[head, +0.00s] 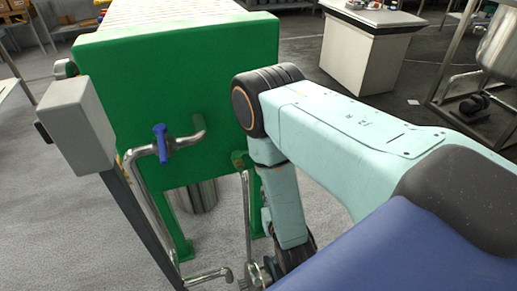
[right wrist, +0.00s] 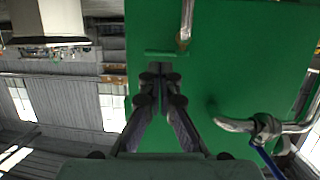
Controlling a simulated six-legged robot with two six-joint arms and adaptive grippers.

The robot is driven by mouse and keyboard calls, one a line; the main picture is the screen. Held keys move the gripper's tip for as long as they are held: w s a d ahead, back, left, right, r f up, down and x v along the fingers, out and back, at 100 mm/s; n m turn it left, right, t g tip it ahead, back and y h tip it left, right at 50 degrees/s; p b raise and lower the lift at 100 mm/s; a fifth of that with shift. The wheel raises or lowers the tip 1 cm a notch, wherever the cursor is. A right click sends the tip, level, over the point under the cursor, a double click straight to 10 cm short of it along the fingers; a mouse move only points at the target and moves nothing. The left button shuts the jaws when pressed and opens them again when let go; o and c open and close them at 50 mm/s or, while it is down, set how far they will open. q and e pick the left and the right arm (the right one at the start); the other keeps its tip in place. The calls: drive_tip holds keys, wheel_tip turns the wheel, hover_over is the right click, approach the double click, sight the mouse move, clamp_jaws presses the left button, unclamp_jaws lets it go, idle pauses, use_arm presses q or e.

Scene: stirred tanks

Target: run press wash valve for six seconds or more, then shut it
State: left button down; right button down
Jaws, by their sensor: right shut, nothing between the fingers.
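The green press (head: 185,70) stands at the left of the head view. A metal pipe (head: 191,140) comes out of its end face. A valve with a blue handle (head: 161,145) sits on this pipe, and the handle stands across the pipe. The blue handle (right wrist: 268,161) also shows at the lower right of the right wrist view, apart from my gripper. My right gripper (right wrist: 160,71) is shut and empty in front of the green face. In the head view my right arm hides it. My left gripper is not in view.
A grey box (head: 76,125) on a dark post stands left of the valve. More pipework (head: 247,225) runs below the press, with a metal vessel (head: 197,195) beneath it.

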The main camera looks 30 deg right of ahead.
drive_tip(key=w+d+t+b, duration=0.1)
drive_tip(key=w+d+b, duration=0.2)
drive_tip(key=w, duration=1)
drive_tip(key=shift+w+d+f+h, duration=0.3)
drive_tip(key=shift+w+d, duration=0.1)
drive_tip(key=shift+d, duration=0.75)
drive_tip(key=shift+w+d+r+b, duration=0.25)
drive_tip(key=shift+w+d+b, duration=0.2)
drive_tip(key=shift+w, duration=0.25)
drive_tip(key=shift+s, duration=0.1)
